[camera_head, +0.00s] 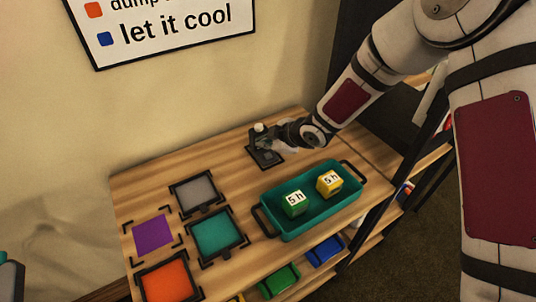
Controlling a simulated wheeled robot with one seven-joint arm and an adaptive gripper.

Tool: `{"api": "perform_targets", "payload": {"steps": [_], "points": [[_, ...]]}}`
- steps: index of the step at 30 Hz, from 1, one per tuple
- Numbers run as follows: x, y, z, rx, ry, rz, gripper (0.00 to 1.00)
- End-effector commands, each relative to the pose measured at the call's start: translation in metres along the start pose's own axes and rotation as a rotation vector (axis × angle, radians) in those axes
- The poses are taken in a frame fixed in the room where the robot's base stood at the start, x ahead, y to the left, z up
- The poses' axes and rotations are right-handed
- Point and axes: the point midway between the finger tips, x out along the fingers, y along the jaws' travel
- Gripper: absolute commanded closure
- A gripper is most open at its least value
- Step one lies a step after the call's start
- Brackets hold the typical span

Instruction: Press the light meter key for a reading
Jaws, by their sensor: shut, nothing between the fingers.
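The light meter (265,158) is a small dark device with a white dome on top. It stands near the back edge of the wooden table, behind the teal tray. My gripper (277,143) reaches in from the right and is right at the meter, low beside its upright part. It is shut with nothing held. The gripper and meter overlap in this view, so I cannot tell whether they touch. The meter's key is too small or hidden to make out.
A teal tray (319,217) with handles holds a green cube (294,204) and a yellow cube (329,184), both marked "5 h". Framed grey (198,191), teal (216,234), orange (167,281) and purple (153,234) squares lie left. Coloured bins sit below. A wall sign (160,31) hangs behind.

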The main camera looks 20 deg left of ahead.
Motion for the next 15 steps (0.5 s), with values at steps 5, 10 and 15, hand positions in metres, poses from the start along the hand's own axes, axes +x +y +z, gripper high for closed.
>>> {"api": "perform_targets", "payload": {"steps": [5,10,15], "points": [[-0.013,0.01,-0.009,0.0,0.0,0.003,1.0],[-0.022,0.016,-0.016,0.0,0.0,0.002,1.0],[-0.026,0.019,-0.018,0.0,-0.001,0.001,1.0]]}}
